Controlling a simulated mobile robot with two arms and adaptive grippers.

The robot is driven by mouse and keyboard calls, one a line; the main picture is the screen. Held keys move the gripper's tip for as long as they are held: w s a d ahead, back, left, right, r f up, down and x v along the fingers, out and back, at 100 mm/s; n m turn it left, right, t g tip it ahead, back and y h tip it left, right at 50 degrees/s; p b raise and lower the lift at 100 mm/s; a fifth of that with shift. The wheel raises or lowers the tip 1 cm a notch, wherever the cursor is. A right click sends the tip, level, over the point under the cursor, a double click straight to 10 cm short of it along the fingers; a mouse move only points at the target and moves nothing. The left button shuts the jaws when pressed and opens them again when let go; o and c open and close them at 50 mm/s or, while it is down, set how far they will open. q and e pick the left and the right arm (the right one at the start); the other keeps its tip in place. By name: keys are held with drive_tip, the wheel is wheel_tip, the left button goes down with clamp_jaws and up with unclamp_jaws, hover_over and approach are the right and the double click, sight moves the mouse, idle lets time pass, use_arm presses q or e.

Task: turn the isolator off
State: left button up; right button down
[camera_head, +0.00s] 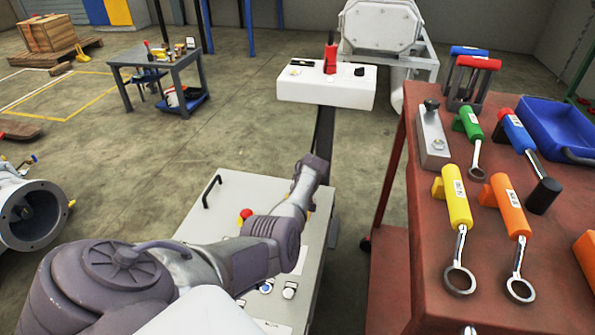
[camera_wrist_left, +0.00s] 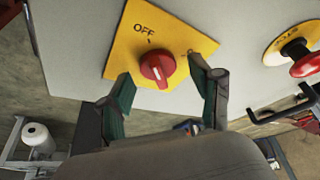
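The isolator is a red rotary knob (camera_wrist_left: 157,66) on a yellow plate (camera_wrist_left: 128,42) marked OFF, in the left wrist view. A second marking is partly hidden by the right-hand finger. A white mark shows on the knob, but I cannot tell its setting firmly. My left gripper (camera_wrist_left: 162,70) is open, its two green-padded fingers on either side of the knob with visible gaps. In the head view, my left arm reaches over the grey control cabinet (camera_head: 222,195), and its wrist hides the gripper and most of the isolator. My right gripper is not in view.
A red stop button (camera_wrist_left: 305,66) on a yellow ring and a black handle (camera_wrist_left: 285,113) lie right of the isolator in the wrist view. A red tool table (camera_head: 560,240) with several coloured tools stands right of the cabinet. A white stand (camera_head: 330,92) is behind.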

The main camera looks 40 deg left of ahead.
use_arm(q)
drive_tip(key=v, duration=1.2)
drive_tip(key=shift+f, duration=0.1)
idle(0.4)
